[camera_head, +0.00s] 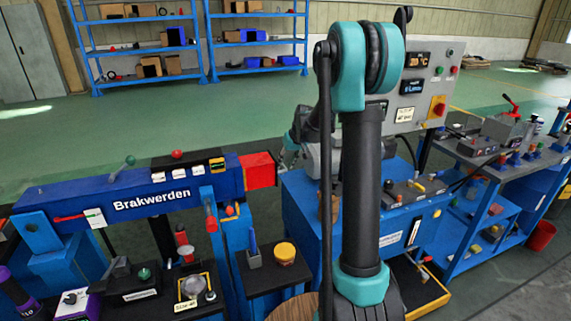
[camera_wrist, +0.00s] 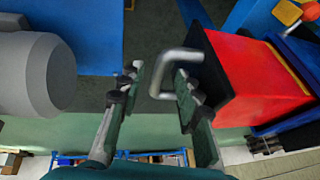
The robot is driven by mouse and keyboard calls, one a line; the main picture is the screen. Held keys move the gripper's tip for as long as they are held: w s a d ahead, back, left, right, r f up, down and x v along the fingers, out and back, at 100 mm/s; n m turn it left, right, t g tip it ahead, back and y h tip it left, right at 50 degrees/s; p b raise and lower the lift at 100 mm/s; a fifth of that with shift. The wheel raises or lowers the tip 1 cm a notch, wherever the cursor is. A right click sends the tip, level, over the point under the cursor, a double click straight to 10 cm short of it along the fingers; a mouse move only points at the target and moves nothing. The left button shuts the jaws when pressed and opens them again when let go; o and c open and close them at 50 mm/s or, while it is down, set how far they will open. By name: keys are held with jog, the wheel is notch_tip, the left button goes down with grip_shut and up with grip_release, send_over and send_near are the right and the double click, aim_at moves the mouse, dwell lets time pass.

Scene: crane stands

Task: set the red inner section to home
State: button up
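The red inner section (camera_head: 259,170) sticks out of the right end of the blue "Brakwerden" beam (camera_head: 120,195). In the wrist view, the red section (camera_wrist: 262,75) has a dark end plate (camera_wrist: 212,80) with a grey metal handle (camera_wrist: 160,75) shaped like a bracket. My gripper (camera_wrist: 158,82) is open, with one finger on each side of the handle's outer bar. The right finger appears to reach into the gap between bar and plate. A gap shows between the left finger and the bar. In the head view, my gripper (camera_head: 288,157) is just right of the red end, partly hidden.
A blue workbench (camera_head: 310,215) with a control panel (camera_head: 420,85) stands to the right, partly behind my arm. A grey cylinder (camera_wrist: 35,75) lies left of my gripper in the wrist view. Small stands with a yellow-capped part (camera_head: 285,252) are below the beam. Green floor is open behind.

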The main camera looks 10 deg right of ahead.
aim_at(261, 162)
jog(key=shift+c, duration=0.4)
grip_shut()
jog(key=a, duration=0.3)
jog(key=s+a, duration=0.1)
jog(key=a, duration=0.3)
jog(key=s+a, duration=0.1)
jog(key=a, duration=0.2)
jog(key=shift+s+a, duration=0.1)
jog(key=shift+a, duration=0.3)
jog(key=shift+o, duration=0.4)
grip_release()
jog(key=shift+a, duration=0.1)
jog(key=shift+r, duration=0.1)
